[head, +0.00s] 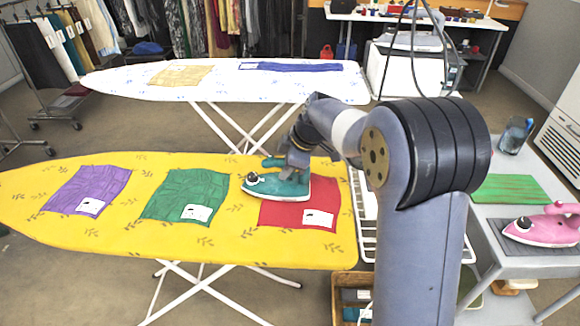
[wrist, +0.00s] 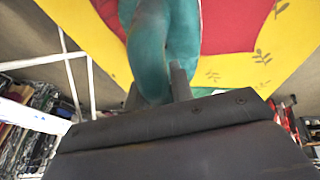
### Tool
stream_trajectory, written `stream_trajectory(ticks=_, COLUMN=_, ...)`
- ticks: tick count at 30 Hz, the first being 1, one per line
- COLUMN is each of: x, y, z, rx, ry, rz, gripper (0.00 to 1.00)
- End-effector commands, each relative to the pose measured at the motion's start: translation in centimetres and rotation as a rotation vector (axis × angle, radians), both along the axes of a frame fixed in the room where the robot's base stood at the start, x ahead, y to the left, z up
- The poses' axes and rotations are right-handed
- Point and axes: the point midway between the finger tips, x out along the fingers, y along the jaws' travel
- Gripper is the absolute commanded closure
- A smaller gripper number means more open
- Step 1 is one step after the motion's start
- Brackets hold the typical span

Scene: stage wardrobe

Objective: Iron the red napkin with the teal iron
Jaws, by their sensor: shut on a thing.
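The red napkin (head: 286,215) lies on the right part of the yellow ironing board (head: 110,245), with a white patch on its lower right. The teal iron (head: 282,186) is over the napkin's upper left area, and its tip reaches past the napkin's left edge. I cannot tell whether its sole touches the cloth. My gripper (head: 297,158) is shut on the iron's handle. In the wrist view, the handle of the teal iron (wrist: 148,50) is between the fingers of my gripper (wrist: 158,90), with the red napkin (wrist: 228,25) beyond.
A purple napkin (head: 86,188) and a green napkin (head: 184,195) lie left on the same board. A white ironing board (head: 225,90) stands behind with a yellow cloth (head: 180,74) and a blue cloth (head: 291,66). A pink iron (head: 540,229) rests on the right table (head: 492,212).

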Motion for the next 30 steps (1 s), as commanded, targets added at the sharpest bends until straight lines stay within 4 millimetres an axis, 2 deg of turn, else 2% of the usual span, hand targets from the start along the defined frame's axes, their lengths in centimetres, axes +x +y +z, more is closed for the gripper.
stream_trajectory(ticks=12, x=0.0, y=2.4, z=-0.1, rx=-0.001, ry=0.004, rz=0.000, gripper=1.00)
stream_trajectory(ticks=17, x=0.2, y=2.5, z=0.0, rx=-0.001, ry=0.003, rz=0.000, gripper=1.00)
stream_trajectory(ticks=30, x=2.5, y=2.5, z=0.2, rx=0.000, ry=0.001, rz=-0.001, gripper=1.00)
